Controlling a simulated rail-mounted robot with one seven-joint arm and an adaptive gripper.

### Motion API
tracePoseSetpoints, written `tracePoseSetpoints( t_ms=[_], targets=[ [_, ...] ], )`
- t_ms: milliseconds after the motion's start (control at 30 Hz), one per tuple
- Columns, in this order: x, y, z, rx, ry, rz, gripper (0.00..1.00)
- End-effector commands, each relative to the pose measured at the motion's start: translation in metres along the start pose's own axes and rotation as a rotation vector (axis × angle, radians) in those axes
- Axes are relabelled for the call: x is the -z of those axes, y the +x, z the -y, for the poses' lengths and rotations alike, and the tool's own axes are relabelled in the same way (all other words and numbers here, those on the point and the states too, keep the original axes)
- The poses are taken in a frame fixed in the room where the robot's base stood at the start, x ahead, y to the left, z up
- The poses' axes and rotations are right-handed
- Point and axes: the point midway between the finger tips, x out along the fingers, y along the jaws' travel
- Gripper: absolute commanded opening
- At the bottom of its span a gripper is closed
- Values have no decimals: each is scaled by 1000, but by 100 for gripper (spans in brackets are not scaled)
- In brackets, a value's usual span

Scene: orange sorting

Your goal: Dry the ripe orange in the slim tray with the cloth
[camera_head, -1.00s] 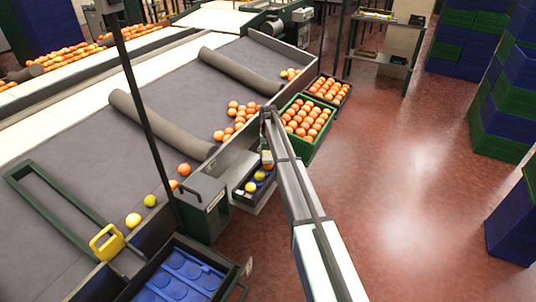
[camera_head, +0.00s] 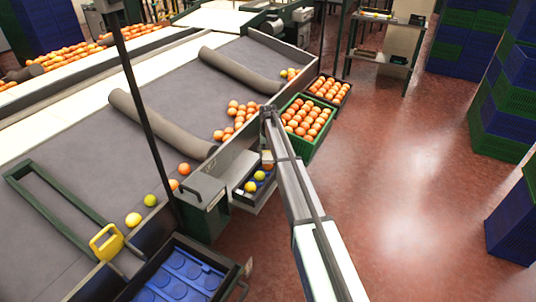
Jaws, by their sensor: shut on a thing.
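The slim tray (camera_head: 240,191) appears to be the narrow dark tray on a pale ledge at the side of the sorting table, left of my arm. Two yellow-green fruits (camera_head: 254,182) lie in it. A small tan-orange patch (camera_head: 267,157) shows at its far end beside my arm; I cannot tell whether it is the ripe orange or the cloth. My arm crosses in front of the tray's right side and hides my gripper. No cloth can be made out for sure.
A green crate of oranges (camera_head: 287,147) stands beyond the tray, with a dark crate of oranges behind it. Loose oranges lie on the grey sorting table (camera_head: 110,150).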

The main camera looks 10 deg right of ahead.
Motion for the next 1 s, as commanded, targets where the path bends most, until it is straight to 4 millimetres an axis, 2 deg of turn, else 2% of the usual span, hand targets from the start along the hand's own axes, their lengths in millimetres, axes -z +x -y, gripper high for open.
tracePoseSetpoints(
  t_ms=[1000],
  targets=[
    [0, 18, 0, 0, 0, 0, 23]
  ],
)
